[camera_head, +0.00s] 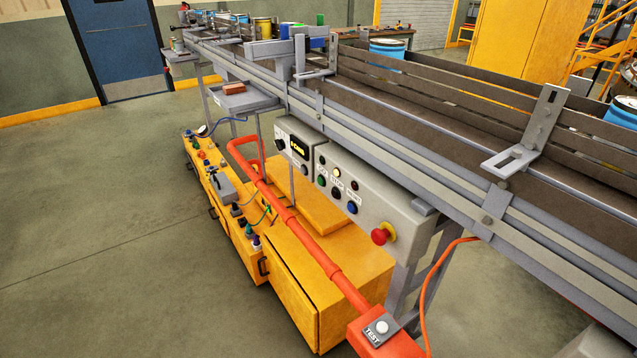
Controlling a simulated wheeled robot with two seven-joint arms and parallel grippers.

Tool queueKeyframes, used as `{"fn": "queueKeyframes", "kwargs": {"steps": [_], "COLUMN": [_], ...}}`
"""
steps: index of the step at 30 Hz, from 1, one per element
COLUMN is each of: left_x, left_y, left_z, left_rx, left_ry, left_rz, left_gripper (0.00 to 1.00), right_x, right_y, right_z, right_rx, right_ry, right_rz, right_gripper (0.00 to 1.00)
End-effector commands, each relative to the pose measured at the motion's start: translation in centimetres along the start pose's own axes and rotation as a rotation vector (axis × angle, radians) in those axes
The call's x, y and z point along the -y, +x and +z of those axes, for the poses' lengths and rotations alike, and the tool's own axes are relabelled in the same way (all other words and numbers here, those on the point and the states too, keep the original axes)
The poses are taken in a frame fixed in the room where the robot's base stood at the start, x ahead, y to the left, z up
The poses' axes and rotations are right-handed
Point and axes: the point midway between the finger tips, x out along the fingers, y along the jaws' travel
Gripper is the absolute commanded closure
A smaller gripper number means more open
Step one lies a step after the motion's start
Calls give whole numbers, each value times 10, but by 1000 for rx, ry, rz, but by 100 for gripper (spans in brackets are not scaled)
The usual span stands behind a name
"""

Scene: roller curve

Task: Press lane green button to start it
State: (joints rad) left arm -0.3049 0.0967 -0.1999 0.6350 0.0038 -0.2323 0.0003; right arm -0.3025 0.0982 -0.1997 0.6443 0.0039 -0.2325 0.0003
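A grey control panel (372,202) hangs on the near side of the conveyor. It carries a row of small lamps, one of them glowing pale yellow (336,173), above a row of round buttons. The leftmost button (322,181) looks dark green, though it is small and its colour is hard to be sure of. A dark button (336,194) and a blue button (352,208) sit to its right. A red mushroom button (380,236) on a yellow base is at the panel's lower right. Neither of my grippers shows in the head view.
The conveyor (420,125) runs diagonally, with side rails and a bracket (520,140) protruding. A display box (296,146) adjoins the panel. An orange pipe (300,222) and yellow cabinet (325,285) stand below, with a TEST box (385,345) in front. Floor at left is clear.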

Motion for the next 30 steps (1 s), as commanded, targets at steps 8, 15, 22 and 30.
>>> {"fn": "queueKeyframes", "kwargs": {"steps": [8, 15, 22, 30], "left_x": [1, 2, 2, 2], "left_y": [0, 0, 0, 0], "left_z": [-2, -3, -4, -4], "left_rx": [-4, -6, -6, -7], "left_ry": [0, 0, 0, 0], "left_rz": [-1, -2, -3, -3], "left_gripper": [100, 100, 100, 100], "right_x": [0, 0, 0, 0], "right_y": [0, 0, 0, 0], "right_z": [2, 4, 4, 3], "right_rx": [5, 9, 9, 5], "right_ry": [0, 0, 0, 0], "right_rz": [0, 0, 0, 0], "right_gripper": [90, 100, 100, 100]}}
